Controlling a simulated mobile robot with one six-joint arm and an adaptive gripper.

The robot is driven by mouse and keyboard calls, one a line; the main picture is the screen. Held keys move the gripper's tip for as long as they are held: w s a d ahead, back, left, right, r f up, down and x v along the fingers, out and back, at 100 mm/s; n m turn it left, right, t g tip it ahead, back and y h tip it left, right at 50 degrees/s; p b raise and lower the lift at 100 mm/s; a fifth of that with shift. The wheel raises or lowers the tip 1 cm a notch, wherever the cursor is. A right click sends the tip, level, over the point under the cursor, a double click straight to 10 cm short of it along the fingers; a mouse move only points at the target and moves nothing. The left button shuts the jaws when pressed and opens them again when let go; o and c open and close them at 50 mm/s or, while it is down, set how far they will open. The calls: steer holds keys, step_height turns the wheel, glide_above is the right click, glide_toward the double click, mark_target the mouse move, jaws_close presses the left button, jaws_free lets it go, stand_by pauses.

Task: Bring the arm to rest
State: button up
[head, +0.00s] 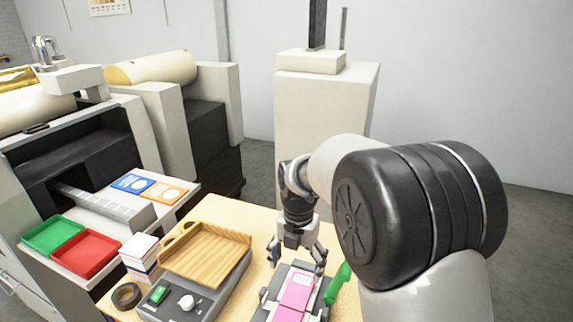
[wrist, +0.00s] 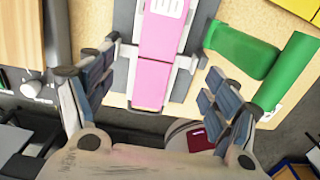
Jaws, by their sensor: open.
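My gripper (head: 297,258) hangs pointing down over the near part of the wooden table (head: 225,212). It is open, with its two fingers spread and nothing between them. In the wrist view the fingers of my gripper (wrist: 162,68) frame a pink sheet or block (wrist: 158,48) lying in a grey holder (wrist: 122,22). The pink thing (head: 294,291) also shows in the head view just below the fingers. I cannot tell the exact height of the gap. My arm's large dark joint covers the right part of the table.
A green tool (wrist: 240,52) lies right of the grey holder. A wooden tray (head: 207,252) on a grey device stands to the left, near a box stack (head: 139,252) and a tape roll (head: 126,295). Green (head: 52,236) and red (head: 86,253) trays sit further left. A pale cabinet (head: 322,125) stands behind.

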steer(key=s+d+r+m+t+b, duration=0.1)
steer(key=s+d+r+m, duration=0.2)
steer(key=s+r+m, duration=0.4)
steer(key=s+d+r+m+t+b, duration=0.1)
steer(key=s+d+r+m, duration=0.3)
steer(key=s+m, duration=0.3)
steer(key=s+d+f+m+t, duration=0.1)
steer(key=s+d+m+t, duration=0.1)
steer(key=s+m, duration=1)
steer(key=d+m, duration=0.1)
steer(key=m, duration=0.4)
steer(key=shift+s+d+t+b, duration=0.15)
steer(key=shift+s+t+b, duration=0.15)
steer(key=shift+s+b, duration=0.1)
